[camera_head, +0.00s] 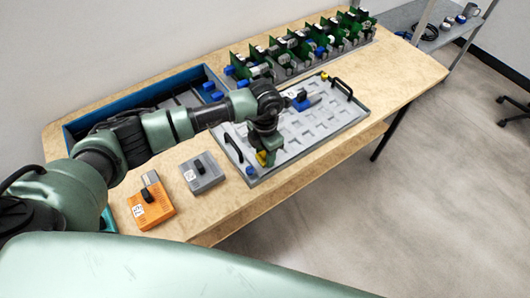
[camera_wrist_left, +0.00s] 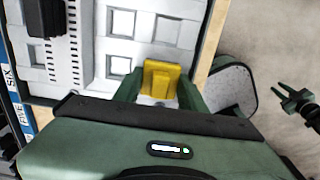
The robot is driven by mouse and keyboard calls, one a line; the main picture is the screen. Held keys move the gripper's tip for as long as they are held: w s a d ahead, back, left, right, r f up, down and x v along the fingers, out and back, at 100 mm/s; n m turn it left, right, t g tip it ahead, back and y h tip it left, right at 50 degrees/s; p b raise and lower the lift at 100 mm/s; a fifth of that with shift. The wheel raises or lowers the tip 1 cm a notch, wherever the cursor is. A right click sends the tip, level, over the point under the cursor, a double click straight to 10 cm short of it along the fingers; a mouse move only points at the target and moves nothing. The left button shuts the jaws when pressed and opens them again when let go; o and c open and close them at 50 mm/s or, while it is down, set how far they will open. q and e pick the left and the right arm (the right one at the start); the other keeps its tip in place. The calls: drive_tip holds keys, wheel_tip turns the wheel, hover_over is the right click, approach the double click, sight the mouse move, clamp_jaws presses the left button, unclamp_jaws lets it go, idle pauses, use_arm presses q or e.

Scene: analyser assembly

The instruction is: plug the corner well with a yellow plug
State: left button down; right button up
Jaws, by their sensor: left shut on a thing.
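The grey tray (camera_head: 318,143) with rows of square wells lies on the wooden table. It fills the upper left of the left wrist view (camera_wrist_left: 85,60). My left gripper (camera_head: 264,157) is above the tray's near left corner. In the left wrist view my left gripper (camera_wrist_left: 160,88) is shut on a yellow plug (camera_wrist_left: 160,78), held between its green fingers. The plug is over or at a well near the tray edge; I cannot tell whether it is seated. A blue plug (camera_head: 251,171) sits at the tray's near left corner. My right gripper (camera_wrist_left: 298,103) shows at the right, over the floor.
An orange box (camera_head: 150,207) and a grey box (camera_head: 202,173) stand left of the tray. A blue-edged bin (camera_head: 150,95) lies behind my left arm. A rack of green boards (camera_head: 300,48) runs along the back. The tray has black handles (camera_head: 342,88).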

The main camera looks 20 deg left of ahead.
use_arm(q)
drive_tip(key=shift+f, duration=0.3)
idle(0.6)
drive_tip(key=shift+s+f+b, duration=0.1)
drive_tip(key=shift+f+b, duration=0.1)
drive_tip(key=shift+b, duration=0.2)
drive_tip(key=c, duration=0.7)
unclamp_jaws()
drive_tip(key=shift+c, duration=0.2)
drive_tip(key=shift+s+f, duration=0.1)
drive_tip(key=c, duration=0.4)
drive_tip(key=shift+o, duration=0.2)
drive_tip(key=shift+r, duration=0.25)
drive_tip(key=shift+w+a+b, duration=0.2)
drive_tip(key=shift+w+b, duration=0.1)
drive_tip(key=shift+r+p, duration=1.15)
drive_tip(key=shift+r, duration=0.85)
idle(0.6)
